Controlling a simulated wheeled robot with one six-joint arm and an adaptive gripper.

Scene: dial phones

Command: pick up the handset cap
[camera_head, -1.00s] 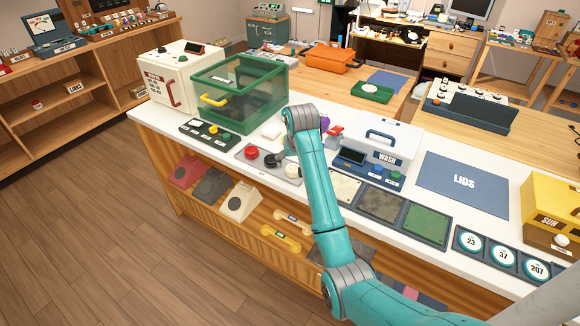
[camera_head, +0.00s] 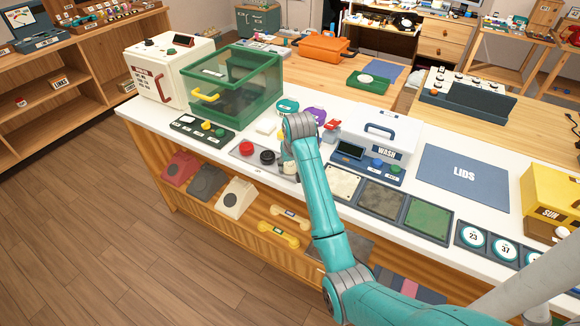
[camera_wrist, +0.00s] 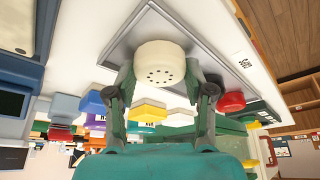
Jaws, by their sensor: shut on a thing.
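The cream handset cap (camera_wrist: 160,63), round with small dark holes in its face, sits between the two fingers of my gripper (camera_wrist: 160,82) in the wrist view. The fingers are shut on its sides. The grey tray (camera_wrist: 118,50) lies right behind the cap; I cannot tell whether they touch. In the head view a little of the cream cap (camera_head: 289,168) shows beside my arm, at the right end of the tray (camera_head: 262,171). My arm hides the gripper there.
A red cap (camera_head: 247,148) and a black cap (camera_head: 267,157) sit on the tray to the left. A button panel (camera_head: 203,130) and a green glass box (camera_head: 235,85) stand further left. The WASH machine (camera_head: 380,140) stands close on the right.

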